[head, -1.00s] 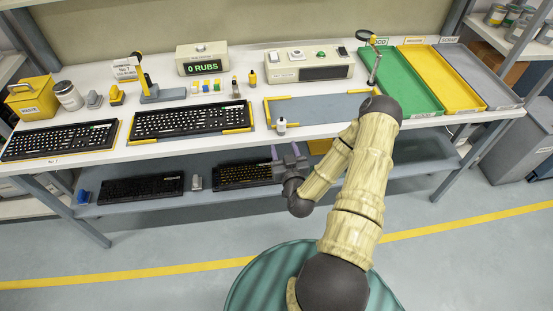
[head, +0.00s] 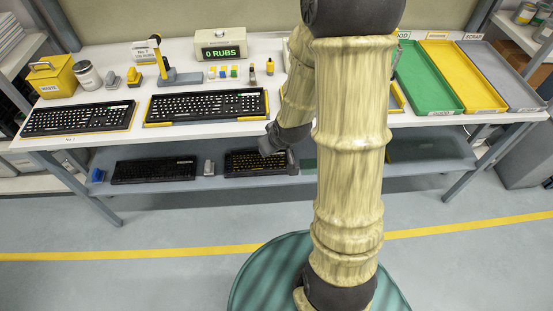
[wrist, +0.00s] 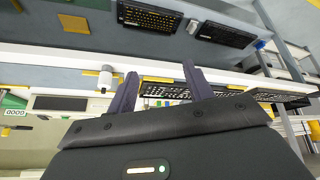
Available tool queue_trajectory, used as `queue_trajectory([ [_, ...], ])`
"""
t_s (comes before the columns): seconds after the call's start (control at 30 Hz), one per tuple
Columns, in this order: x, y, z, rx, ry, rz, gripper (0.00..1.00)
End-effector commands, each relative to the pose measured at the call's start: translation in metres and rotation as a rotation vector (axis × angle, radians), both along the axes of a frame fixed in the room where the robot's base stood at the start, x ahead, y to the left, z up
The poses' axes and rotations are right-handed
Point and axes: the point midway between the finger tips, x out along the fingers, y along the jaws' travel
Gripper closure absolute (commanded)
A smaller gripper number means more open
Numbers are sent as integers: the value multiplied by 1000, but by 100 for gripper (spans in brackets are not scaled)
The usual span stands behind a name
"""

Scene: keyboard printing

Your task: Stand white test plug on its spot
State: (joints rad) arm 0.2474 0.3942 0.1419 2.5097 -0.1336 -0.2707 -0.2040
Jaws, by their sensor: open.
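A small white cylinder, which looks like the white test plug (wrist: 104,80), stands near the front edge of the bench (wrist: 60,58) in the wrist view, beside a yellow strip. In the head view my arm hides it. My gripper (wrist: 160,80) is open, with nothing between its two dark purple fingers. The plug appears left of the fingers in the wrist view, apart from them. In the head view my gripper (head: 280,148) is in front of the bench edge, its fingers hard to make out. I cannot make out the plug's spot.
Two keyboards (head: 205,105) lie on the bench, with more on the lower shelf (head: 155,170). A "0 RUBS" counter (head: 220,46) stands behind. Green (head: 430,85), yellow and grey trays are at the right. My arm covers the bench's centre-right.

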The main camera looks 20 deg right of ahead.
Motion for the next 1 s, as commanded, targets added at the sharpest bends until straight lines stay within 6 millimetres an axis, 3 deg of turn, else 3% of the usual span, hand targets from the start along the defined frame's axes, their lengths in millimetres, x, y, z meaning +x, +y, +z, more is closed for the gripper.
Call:
queue_trajectory([
  [0.03, -10, 5, 14, -5, 27, -17, 48],
  [0.2, -54, 18, 48, 10, 155, -107, 48],
  [0.4, -98, 30, 73, 45, 264, -188, 48],
  [0.7, -106, 32, 76, 52, 289, -202, 48],
  [0.8, -106, 32, 76, 52, 288, -202, 64],
  [1.0, -105, 32, 76, 52, 288, -202, 64],
])
